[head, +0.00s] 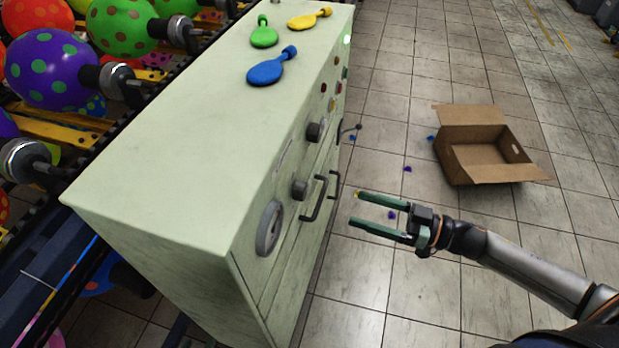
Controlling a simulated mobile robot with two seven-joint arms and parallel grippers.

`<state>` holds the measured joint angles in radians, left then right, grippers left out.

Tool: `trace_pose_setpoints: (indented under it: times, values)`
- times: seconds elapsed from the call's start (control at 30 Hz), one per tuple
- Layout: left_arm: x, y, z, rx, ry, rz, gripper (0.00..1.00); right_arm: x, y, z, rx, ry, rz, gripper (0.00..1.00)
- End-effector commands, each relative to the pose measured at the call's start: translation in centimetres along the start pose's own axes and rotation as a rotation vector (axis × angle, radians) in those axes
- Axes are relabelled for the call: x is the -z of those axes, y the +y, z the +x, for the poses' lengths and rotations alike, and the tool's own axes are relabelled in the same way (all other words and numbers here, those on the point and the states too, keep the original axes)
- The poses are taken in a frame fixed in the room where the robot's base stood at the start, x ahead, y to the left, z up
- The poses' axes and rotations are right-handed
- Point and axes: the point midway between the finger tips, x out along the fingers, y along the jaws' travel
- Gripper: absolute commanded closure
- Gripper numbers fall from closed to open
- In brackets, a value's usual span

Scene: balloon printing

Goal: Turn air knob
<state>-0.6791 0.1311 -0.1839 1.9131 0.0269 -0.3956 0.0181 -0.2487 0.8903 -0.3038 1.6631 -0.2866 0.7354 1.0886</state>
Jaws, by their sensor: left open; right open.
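The pale green cabinet (190,130) has two dark round knobs on its front face: a nearer knob (299,189) and a farther knob (314,131). I cannot tell by any label which one is the air knob. A round gauge (269,228) sits on the same face, nearer than both knobs. My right gripper (356,207) comes in from the right, open and empty. Its green fingers point left toward the cabinet front, apart from it and from the knobs. My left gripper is not in view.
Dark handles (320,198) stick out beside the knobs. Blue (268,73), green (264,36) and yellow (308,20) deflated balloons lie on the cabinet top. An open cardboard box (480,152) stands on the tiled floor. Inflated balloons (55,70) fill a rack at left.

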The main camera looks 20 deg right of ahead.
Motion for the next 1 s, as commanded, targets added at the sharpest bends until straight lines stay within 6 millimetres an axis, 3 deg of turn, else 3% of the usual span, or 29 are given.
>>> trace_pose_setpoints:
  times: [0.6,1.0]
  values:
    - [0.5,0.0,-0.4,0.0,0.003,0.001,0.5,0.1,0.0,10.8,-0.001,0.004,-0.001,0.19]
    - [0.5,0.0,-0.4,0.0,0.004,0.001,0.5,0.0,0.0,12.1,0.0,0.002,-0.001,0.19]
